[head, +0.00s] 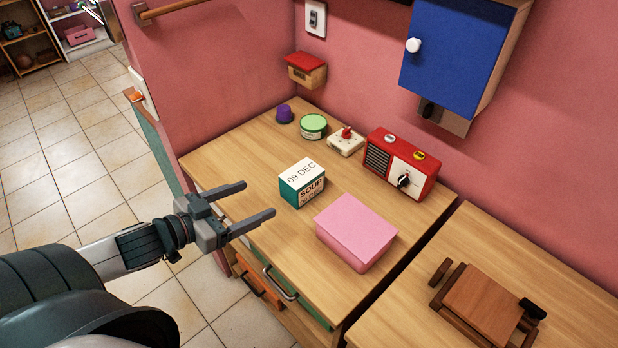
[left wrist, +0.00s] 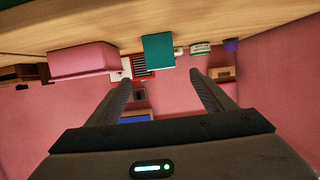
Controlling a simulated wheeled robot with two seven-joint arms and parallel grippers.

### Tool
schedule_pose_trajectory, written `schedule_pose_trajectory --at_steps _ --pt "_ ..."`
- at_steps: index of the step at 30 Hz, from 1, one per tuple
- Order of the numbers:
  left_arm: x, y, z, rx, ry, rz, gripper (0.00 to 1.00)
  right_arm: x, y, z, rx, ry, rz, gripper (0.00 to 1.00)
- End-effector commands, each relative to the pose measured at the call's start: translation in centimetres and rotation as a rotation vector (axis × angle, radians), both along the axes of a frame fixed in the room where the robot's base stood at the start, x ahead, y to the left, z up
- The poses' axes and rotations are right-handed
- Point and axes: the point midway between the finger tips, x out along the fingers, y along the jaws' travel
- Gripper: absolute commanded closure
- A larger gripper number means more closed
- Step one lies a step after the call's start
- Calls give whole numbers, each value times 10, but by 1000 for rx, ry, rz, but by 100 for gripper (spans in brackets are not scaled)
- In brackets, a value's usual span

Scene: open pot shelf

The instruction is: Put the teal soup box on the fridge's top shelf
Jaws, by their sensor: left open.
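The teal soup box (head: 302,183) stands upright on the wooden counter (head: 240,158), with a white top reading "09 DEC" and a "SOUP" label on one side. It also shows in the left wrist view as a plain teal face (left wrist: 158,51), upside down there. My left gripper (head: 258,203) is open and empty near the counter's front edge, short of the box and not touching it. Its two fingers also show in the left wrist view (left wrist: 165,85), with the box beyond and between them. My right gripper is not seen. No fridge can be made out.
A pink box (head: 355,232) sits right of the soup box. A red radio (head: 400,165), a white timer (head: 346,141), a green-lidded tin (head: 313,126) and a purple item (head: 284,114) stand behind. A blue cabinet (head: 455,55) hangs above. A wooden stand (head: 482,302) is at lower right.

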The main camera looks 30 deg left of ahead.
Motion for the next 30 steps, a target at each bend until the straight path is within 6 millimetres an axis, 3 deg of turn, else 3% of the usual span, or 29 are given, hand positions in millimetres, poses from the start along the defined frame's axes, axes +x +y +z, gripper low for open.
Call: schedule_pose_trajectory --at_steps 16,30 --pt "5 -1 -1 0 -1 1 25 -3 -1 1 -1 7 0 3" --pt "43 -14 -12 0 -2 1 25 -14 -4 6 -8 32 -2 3"
